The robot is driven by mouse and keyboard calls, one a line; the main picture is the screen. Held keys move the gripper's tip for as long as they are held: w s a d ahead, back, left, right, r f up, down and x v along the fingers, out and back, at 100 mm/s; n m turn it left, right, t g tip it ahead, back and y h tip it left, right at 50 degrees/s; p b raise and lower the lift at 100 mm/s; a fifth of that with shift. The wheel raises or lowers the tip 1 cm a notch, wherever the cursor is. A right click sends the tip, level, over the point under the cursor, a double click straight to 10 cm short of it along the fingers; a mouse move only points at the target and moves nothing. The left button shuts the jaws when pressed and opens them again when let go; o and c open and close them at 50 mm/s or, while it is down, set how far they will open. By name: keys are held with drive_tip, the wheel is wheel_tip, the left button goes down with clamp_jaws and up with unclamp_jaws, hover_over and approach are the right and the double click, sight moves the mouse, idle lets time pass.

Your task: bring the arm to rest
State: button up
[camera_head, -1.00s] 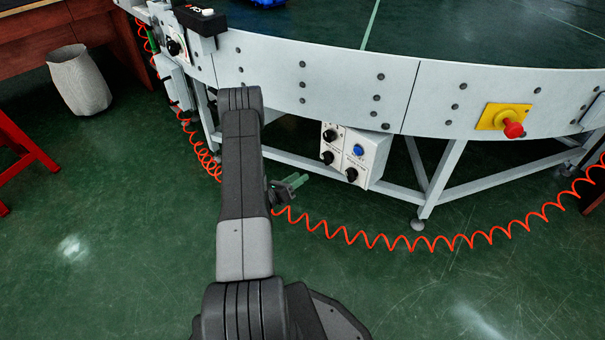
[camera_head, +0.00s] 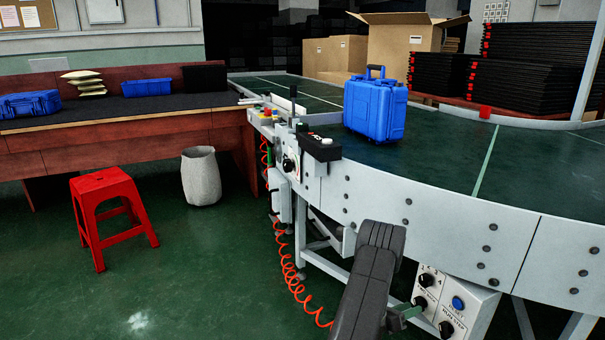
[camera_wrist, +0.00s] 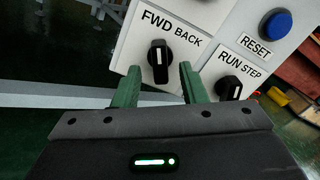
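My gripper (camera_wrist: 160,68) has two green fingers standing apart, with nothing held between them. In the wrist view the black FWD/BACK knob (camera_wrist: 158,62) shows between the fingertips; whether they touch it I cannot tell. The RUN/STEP knob (camera_wrist: 229,89) is just right of the right finger, and the blue RESET button (camera_wrist: 275,24) is at upper right. In the head view my arm comes up from the bottom edge, and my gripper (camera_head: 406,312) is partly visible in front of the grey control box (camera_head: 474,314) under the conveyor.
The curved conveyor (camera_head: 420,185) carries a blue case (camera_head: 376,108) and fills the right side. A red stool (camera_head: 108,205) and a pale bin (camera_head: 201,176) stand on the green floor at left. An orange coiled cable (camera_head: 292,278) hangs beside the conveyor legs. Open floor lies at lower left.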

drive_tip(key=shift+b+x, duration=0.35)
drive_tip(key=shift+x, duration=1.45)
drive_tip(key=shift+a, duration=0.1)
drive_tip(key=p+v, duration=0.4)
drive_tip(key=v, duration=1)
drive_tip(key=b+x, duration=0.4)
drive_tip(key=x, duration=1)
drive_tip(key=shift+d, duration=0.25)
drive_tip(key=shift+a+m, duration=0.15)
drive_tip(key=shift+m, duration=0.65)
drive_tip(key=m, duration=0.3)
drive_tip(key=shift+m+p, duration=0.35)
drive_tip(key=shift+m, duration=0.05)
drive_tip(key=shift+m+p, duration=0.5)
drive_tip(key=shift+m, duration=1.5)
